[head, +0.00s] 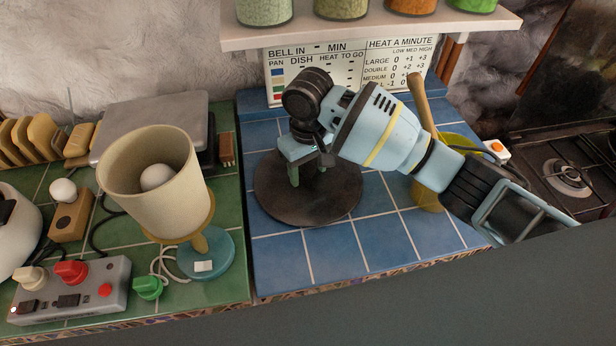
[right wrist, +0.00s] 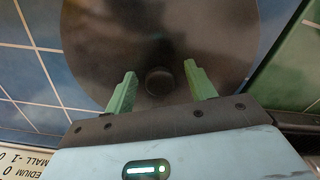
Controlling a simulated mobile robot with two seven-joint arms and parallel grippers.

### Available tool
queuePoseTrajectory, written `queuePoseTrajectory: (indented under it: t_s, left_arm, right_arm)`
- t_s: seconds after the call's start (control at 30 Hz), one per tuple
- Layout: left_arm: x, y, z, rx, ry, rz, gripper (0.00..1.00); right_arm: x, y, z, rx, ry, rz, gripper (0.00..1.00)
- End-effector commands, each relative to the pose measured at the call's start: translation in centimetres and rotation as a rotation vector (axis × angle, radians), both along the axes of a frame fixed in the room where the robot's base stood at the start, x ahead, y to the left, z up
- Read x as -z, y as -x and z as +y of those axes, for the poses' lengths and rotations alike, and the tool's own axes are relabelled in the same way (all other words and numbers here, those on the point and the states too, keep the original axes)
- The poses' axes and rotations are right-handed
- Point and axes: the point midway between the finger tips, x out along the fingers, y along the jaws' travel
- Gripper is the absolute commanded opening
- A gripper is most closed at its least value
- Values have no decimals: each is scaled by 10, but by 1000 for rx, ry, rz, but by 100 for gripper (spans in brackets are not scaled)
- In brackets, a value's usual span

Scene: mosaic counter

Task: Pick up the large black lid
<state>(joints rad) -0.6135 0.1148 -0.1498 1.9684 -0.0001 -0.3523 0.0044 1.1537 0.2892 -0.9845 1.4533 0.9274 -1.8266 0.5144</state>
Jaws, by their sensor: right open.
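The large black lid (head: 335,206) is a dark round disc lying flat on the blue tiles in the head view. In the right wrist view the lid (right wrist: 160,35) fills the upper middle, with its small round knob (right wrist: 159,80) in the centre. My right gripper (head: 294,178) is above the lid, pointing down. Its green fingers are open, one on each side of the knob in the right wrist view (right wrist: 160,88), with a gap to it on both sides. I cannot tell how high the fingertips are above the lid. My left gripper is not in view.
A beige lamp (head: 150,200) on a teal base and a grey control box (head: 70,290) stand on green tiles at left. A yellow bowl (head: 462,143) with a wooden handle is behind my right arm. A shelf (head: 380,28) with jars hangs above. Blue tiles in front are clear.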

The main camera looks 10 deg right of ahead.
Motion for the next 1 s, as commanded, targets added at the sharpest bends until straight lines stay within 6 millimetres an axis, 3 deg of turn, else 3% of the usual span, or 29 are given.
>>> queuePoseTrajectory:
  t_s: [0.13,0.53,0.83,1.0]
  left_arm:
    - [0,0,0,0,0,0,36]
    - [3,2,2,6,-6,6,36]
    - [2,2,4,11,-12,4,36]
    - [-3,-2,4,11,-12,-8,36]
  right_arm:
    - [-1,0,0,0,1,-1,53]
    - [-1,0,0,0,0,-2,0]
    - [-7,-1,0,0,-2,-5,0]
    - [-32,-1,1,-1,-2,-10,0]
